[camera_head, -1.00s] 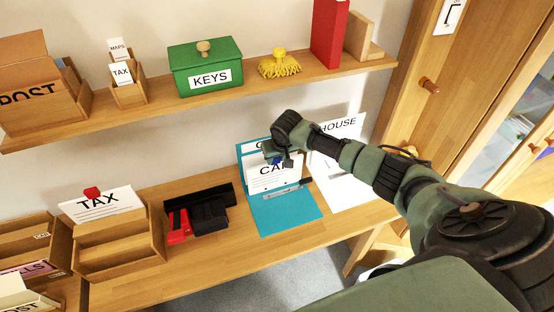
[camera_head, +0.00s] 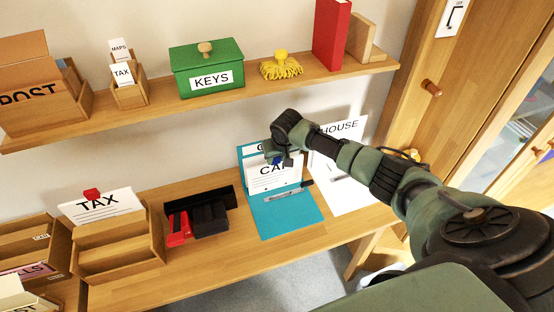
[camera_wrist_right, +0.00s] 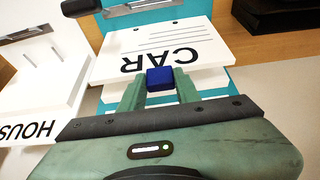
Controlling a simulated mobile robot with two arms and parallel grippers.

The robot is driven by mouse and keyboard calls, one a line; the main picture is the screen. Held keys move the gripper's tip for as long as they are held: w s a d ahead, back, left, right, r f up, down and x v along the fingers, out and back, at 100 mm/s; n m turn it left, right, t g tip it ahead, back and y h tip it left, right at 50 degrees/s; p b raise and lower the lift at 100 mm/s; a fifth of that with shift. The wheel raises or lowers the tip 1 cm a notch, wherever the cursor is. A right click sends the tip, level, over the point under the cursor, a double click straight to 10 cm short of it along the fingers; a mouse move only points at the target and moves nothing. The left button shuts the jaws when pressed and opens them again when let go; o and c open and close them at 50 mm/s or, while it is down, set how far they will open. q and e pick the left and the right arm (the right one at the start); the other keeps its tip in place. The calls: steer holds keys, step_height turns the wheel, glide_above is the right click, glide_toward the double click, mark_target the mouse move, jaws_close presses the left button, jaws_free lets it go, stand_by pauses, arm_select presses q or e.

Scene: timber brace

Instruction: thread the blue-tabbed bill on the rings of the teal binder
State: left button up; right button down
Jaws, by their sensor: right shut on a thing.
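The teal binder (camera_head: 290,215) lies open on the desk, its back cover standing up behind the bill. A metal ring bar (camera_head: 285,194) crosses its spine and also shows at the top of the right wrist view (camera_wrist_right: 145,8). The white bill marked CAR (camera_head: 262,181) stands upright just above or at the bar. My right gripper (camera_wrist_right: 160,86) is shut on its blue tab (camera_wrist_right: 160,77), at the bill's top edge. In the head view the right gripper (camera_head: 281,158) partly hides the tab. Whether the bill's holes meet the rings cannot be told. My left gripper is not in view.
A white HOUSE binder (camera_head: 345,190) lies right of the teal one. A black and red hole punch (camera_head: 205,215) sits to the left, beside a wooden tray (camera_head: 118,248) with a TAX card (camera_head: 98,205). A shelf (camera_head: 215,93) with a green KEYS box (camera_head: 207,70) runs above.

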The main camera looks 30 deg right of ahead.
steer(key=shift+w+d+b, duration=0.15)
steer(key=shift+w+b, duration=0.35)
steer(key=shift+w, duration=0.15)
steer(key=shift+w+d+b, duration=0.15)
steer(key=shift+w+b, duration=0.3)
steer(key=shift+w, duration=0.2)
stand_by(0.5)
steer(key=c, duration=0.9)
jaws_free()
steer(key=shift+s, duration=0.1)
steer(key=o, duration=0.4)
steer(key=shift+o, duration=0.2)
